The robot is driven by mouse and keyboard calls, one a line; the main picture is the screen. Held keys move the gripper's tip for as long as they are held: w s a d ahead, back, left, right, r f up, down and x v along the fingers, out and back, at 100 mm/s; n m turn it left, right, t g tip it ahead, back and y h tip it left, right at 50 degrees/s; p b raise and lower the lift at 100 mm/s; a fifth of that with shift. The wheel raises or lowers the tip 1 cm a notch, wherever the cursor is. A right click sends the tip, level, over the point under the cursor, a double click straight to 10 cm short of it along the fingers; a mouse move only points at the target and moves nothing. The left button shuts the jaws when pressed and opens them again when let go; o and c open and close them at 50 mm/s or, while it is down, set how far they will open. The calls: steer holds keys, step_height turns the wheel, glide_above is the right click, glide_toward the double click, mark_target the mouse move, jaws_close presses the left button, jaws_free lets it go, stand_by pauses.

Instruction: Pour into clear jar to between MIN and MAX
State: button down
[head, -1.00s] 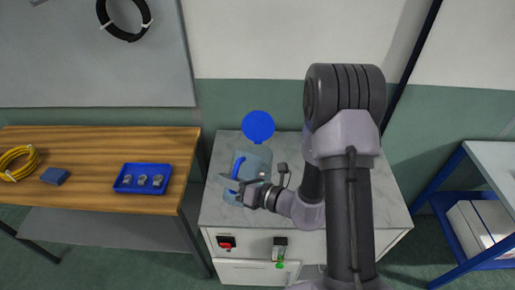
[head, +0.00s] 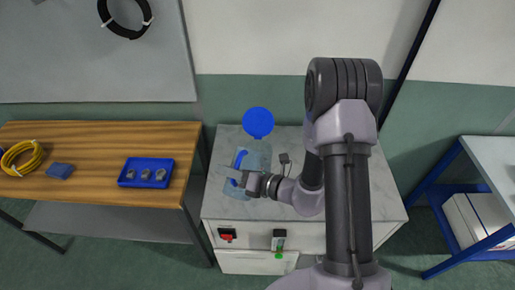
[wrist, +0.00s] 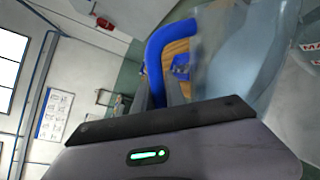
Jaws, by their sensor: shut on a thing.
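A clear jar (head: 259,154) with a blue handle (head: 239,159) stands over the grey-topped cabinet (head: 222,205). A round blue lid (head: 258,122) shows at its far end. My gripper (head: 246,184) is shut on the blue handle, at the jar's near side. In the wrist view the blue handle (wrist: 158,50) rises from between the jaws, beside the clear wall (wrist: 235,50). Red lettering, partly cut off, shows on clear material (wrist: 312,48) at the right edge. I cannot tell the liquid level, or whether a second clear vessel overlaps this one.
A wooden bench (head: 95,150) at left holds a blue tray (head: 124,182) of small metal parts, a blue block (head: 60,171) and a yellow coil (head: 22,158). The cabinet front has a red switch (head: 227,236). A blue-framed table (head: 495,160) stands at right.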

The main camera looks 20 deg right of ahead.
steer(key=shift+w+d+r+p, duration=0.1)
steer(key=shift+w+r+p, duration=0.05)
steer(key=shift+r+p, duration=0.35)
steer(key=shift+w+d+r+m+g+p, duration=0.1)
steer(key=shift+w+d+r+m+p, duration=0.2)
steer(key=shift+p, duration=0.4)
steer(key=shift+w+r+m+g+p, duration=0.1)
steer(key=shift+r+m+p, duration=0.25)
steer(key=shift+p, duration=0.35)
steer(key=shift+w+d+r+m+g+p, duration=0.1)
steer(key=shift+w+d+r+m+p, duration=0.2)
steer(key=shift+p, duration=0.4)
stand_by(2.2)
steer(key=shift+w+d+r+m+p, duration=0.2)
steer(key=shift+w+r+m+p, duration=0.3)
steer(key=shift+p, duration=0.4)
stand_by(1.2)
